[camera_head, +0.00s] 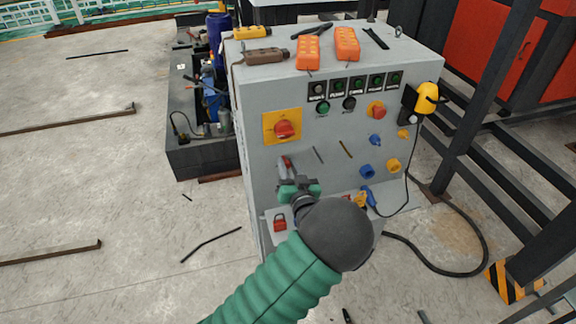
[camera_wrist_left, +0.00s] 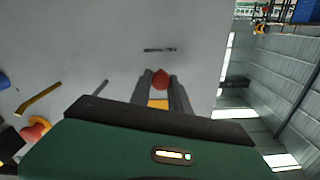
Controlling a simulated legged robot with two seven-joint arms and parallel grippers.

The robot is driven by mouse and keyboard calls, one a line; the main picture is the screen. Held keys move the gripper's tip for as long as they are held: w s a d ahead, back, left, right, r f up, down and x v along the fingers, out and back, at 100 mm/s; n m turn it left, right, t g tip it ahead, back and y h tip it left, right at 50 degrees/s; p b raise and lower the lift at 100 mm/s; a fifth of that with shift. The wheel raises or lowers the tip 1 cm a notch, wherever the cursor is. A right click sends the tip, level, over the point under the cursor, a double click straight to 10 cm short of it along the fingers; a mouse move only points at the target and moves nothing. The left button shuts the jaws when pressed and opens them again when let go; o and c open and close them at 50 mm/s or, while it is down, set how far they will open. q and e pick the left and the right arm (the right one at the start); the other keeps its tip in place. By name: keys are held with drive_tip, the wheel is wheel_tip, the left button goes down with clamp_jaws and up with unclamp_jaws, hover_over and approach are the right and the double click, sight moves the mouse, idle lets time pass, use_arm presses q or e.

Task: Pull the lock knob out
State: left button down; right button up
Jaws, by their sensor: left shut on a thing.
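The grey control cabinet (camera_head: 335,105) stands in front of me in the head view. My left gripper (camera_head: 285,168) is at its front face, below the yellow plate (camera_head: 270,122) with a red rotary switch (camera_head: 284,130). In the left wrist view, my left gripper (camera_wrist_left: 161,85) has its two dark fingers on either side of a red knob (camera_wrist_left: 160,78), which I take to be the lock knob, and is shut on it. A yellow patch (camera_wrist_left: 158,104) shows between the fingers. The knob is mostly hidden by the gripper in the head view. My right gripper is not in view.
Orange boxes (camera_head: 308,52) and tools lie on the cabinet top. Dark steel beams (camera_head: 497,85) stand right. The floor at left is mostly open.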

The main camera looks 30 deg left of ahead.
use_arm(q)
drive_tip(key=shift+f, duration=0.35)
idle(0.3)
drive_tip(key=shift+s+d, duration=0.25)
drive_tip(key=c, duration=1.6)
unclamp_jaws()
drive_tip(key=shift+c, duration=0.2)
drive_tip(key=o, duration=0.4)
drive_tip(key=shift+w+a+f, duration=0.1)
drive_tip(key=shift+w+a, duration=0.05)
drive_tip(key=shift+w, duration=0.05)
drive_tip(key=shift+o, duration=0.2)
drive_tip(key=shift+a, duration=0.1)
